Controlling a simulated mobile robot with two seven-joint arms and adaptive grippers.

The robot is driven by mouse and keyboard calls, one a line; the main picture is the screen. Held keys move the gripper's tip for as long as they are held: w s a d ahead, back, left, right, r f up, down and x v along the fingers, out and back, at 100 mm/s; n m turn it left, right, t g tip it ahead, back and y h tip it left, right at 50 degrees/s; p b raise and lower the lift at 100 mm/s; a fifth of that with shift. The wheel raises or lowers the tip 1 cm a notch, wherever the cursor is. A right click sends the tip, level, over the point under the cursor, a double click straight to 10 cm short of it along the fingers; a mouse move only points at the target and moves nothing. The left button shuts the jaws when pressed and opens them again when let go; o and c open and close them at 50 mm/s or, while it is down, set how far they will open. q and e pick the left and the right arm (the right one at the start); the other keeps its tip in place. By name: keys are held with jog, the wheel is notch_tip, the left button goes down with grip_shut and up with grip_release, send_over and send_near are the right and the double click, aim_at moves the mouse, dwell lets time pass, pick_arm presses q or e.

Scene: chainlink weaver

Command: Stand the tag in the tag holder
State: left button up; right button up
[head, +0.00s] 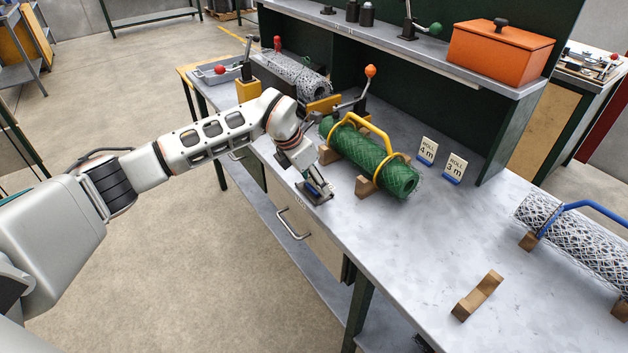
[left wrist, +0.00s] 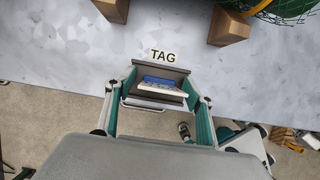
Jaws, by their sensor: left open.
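The tag holder is a dark grey piece at the table's front edge, in the head view (head: 316,199) and in the left wrist view (left wrist: 160,68), where a "TAG" label (left wrist: 164,55) lies just behind it. The tag (left wrist: 165,90), white with a blue part, is at the holder, between my left fingers. I cannot tell exactly how deep it sits. My left gripper (left wrist: 160,103) is open, with a finger on either side of the tag; in the head view (head: 318,188) it is low over the holder. My right gripper is not in view.
A green mesh roll (head: 375,158) with a yellow handle rests on wooden blocks behind the gripper. Cards "ROLL 4 m" (head: 427,150) and "ROLL 3 m" (head: 454,166) stand farther right. A grey mesh roll (head: 575,240) is at the right.

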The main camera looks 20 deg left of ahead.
pick_arm(q)
jog(key=v, duration=1.2)
